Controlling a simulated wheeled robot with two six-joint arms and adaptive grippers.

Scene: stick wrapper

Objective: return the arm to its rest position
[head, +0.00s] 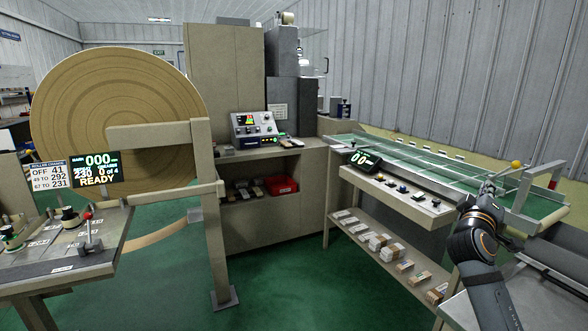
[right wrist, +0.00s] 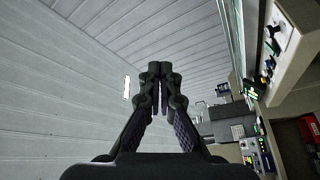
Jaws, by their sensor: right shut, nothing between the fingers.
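My right arm comes up from the lower right in the head view. My left gripper is in neither view.
A control panel (head: 397,195) with knobs and buttons lies left of my right arm. A yellow-ball lever (head: 516,164) stands close to the gripper. The green conveyor (head: 440,172) runs behind it. A large brown roll (head: 110,110) stands far left. The green floor in the middle is clear.

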